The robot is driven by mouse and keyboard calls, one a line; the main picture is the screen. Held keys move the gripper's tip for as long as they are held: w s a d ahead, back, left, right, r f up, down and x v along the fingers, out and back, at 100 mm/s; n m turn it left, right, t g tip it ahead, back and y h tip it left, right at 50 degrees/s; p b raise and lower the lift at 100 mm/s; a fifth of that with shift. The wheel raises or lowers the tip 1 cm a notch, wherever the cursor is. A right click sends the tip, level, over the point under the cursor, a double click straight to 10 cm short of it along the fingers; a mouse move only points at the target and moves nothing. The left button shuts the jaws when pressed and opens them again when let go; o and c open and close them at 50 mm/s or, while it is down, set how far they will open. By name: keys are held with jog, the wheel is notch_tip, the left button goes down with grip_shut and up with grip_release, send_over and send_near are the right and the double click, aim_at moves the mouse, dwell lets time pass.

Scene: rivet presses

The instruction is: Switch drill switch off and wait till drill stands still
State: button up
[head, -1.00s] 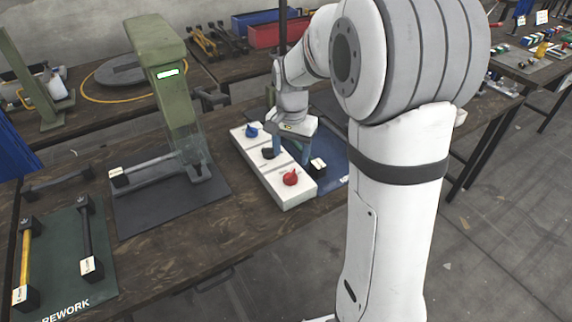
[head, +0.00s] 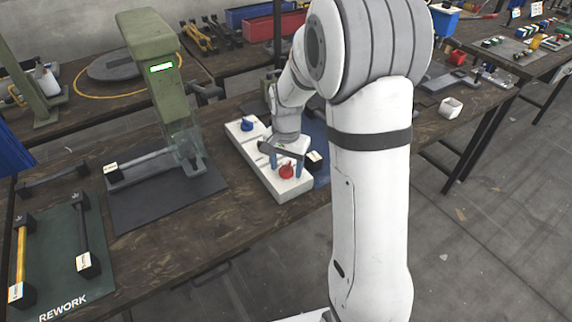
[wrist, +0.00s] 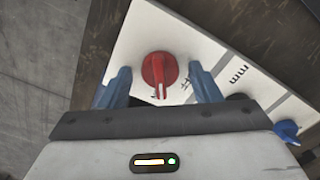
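A white switch panel (head: 246,151) lies on the dark workbench, with a blue knob (head: 248,124) at its far end and a red knob (head: 287,172) at its near end. My gripper (head: 286,165) is open above the panel's near end, pointing down. In the wrist view the red knob (wrist: 158,70) lies between the two spread blue fingers, with a gap on each side. The blue knob (wrist: 287,131) shows at the right edge there. The panel's middle is largely hidden by my gripper. I cannot tell which machine is the drill or whether it turns.
A green press (head: 155,50) with a lit green display stands left of the panel on a dark mat (head: 150,212). A green rework mat (head: 50,262) with bars lies at the front left. A small black block (head: 314,158) with a white label sits beside the panel.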

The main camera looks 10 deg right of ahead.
jog(key=c, duration=0.9)
jog(key=shift+n, duration=0.3)
jog(key=n, duration=1)
jog(key=shift+n, duration=0.4)
jog(key=o, duration=1)
jog(key=shift+r, duration=0.15)
